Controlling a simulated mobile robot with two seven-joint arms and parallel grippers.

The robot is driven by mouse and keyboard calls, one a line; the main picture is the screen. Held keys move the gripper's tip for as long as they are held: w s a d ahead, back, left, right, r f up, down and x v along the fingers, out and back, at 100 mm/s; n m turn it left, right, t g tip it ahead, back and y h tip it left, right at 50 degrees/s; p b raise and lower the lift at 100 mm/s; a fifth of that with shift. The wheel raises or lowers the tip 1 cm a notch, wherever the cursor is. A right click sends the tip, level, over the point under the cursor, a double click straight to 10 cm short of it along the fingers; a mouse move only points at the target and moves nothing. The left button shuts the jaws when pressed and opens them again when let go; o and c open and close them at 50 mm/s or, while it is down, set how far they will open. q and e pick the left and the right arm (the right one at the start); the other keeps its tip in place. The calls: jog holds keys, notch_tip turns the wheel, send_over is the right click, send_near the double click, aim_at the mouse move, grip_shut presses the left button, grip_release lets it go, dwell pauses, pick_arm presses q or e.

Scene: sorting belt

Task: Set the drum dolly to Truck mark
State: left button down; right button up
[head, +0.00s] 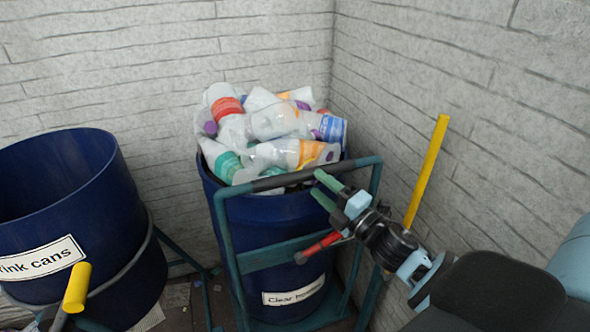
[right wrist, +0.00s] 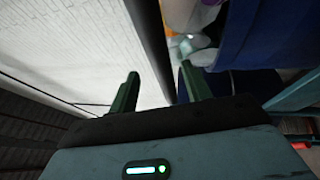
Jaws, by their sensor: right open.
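The drum dolly (head: 230,240) is a teal tube frame around a blue drum (head: 250,215) labelled "Clear…", the rest unreadable. The drum is heaped with plastic bottles (head: 275,125). A dark grip (head: 300,176) covers part of the dolly's top bar. My right gripper (head: 322,188) is open, with green fingers at the right part of that bar. In the right wrist view a dark bar (right wrist: 150,40) runs between the spread fingers (right wrist: 158,88); I cannot tell whether they touch it. My left gripper is not in view. No Truck mark shows.
A second blue drum (head: 130,235), labelled "…ink cans", stands at left with a yellow-ended handle (head: 77,288) before it. A yellow bar (head: 428,170) and a red handle (head: 320,247) are near my right arm. Grey walls (head: 450,90) meet close behind the dolly.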

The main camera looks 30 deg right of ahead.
jog(key=p+x, duration=0.1)
jog(key=x, duration=0.6)
jog(key=shift+w, duration=0.2)
grip_shut()
